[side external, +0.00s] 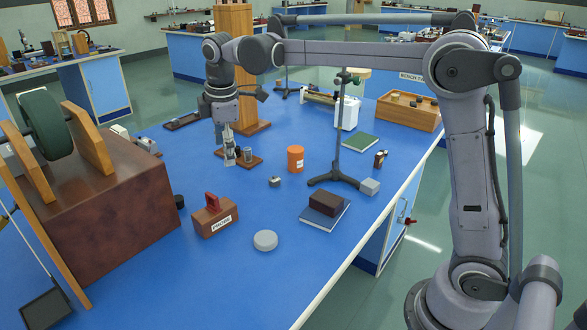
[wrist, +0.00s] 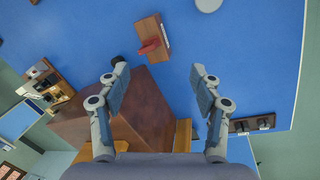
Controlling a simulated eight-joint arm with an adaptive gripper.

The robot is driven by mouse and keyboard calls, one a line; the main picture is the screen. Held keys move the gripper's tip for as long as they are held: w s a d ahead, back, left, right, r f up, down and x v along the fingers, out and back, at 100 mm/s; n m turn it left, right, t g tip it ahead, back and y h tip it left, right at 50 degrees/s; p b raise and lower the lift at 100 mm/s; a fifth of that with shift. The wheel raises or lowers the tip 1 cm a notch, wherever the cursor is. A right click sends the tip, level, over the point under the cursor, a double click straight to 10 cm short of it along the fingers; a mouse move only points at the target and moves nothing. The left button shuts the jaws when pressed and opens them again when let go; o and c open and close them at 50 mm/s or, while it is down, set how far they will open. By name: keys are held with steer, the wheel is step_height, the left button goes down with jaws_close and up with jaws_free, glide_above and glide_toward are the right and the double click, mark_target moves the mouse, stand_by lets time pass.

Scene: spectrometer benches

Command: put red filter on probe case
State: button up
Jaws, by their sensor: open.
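The probe case (side external: 212,220) is a small brown box with a white PROBE label, at the front middle of the blue bench. A red upright piece (side external: 212,201) sits on top of it; I cannot tell whether this is the red filter or a handle. In the wrist view the case (wrist: 150,32) is at the top, with the red piece (wrist: 149,46) on it. My gripper (side external: 231,158) points down above the bench, beyond the case and higher than it. In the wrist view my gripper (wrist: 158,74) has its fingers wide apart, with nothing between them.
A large brown box (side external: 110,205) with a green wheel (side external: 46,124) stands left of the case. A grey disc (side external: 265,240) lies right of it. An orange jar (side external: 295,158), a ring stand (side external: 338,130) and a dark block on a book (side external: 338,219) stand farther right.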

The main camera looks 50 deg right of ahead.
steer(key=s+d+f+m+t, duration=0.1)
steer(key=s+m, duration=0.5)
steer(key=s, duration=0.6)
steer(key=s+d+f+m+t+y, duration=0.1)
steer(key=s+f+m+t, duration=0.3)
steer(key=s, duration=0.7)
step_height(320, 180, down, 2)
steer(key=d+m, duration=0.1)
steer(key=m, duration=0.1)
steer(key=shift+s+f+m, duration=0.25)
steer(key=shift+s+m, duration=0.05)
steer(key=shift+s, duration=0.1)
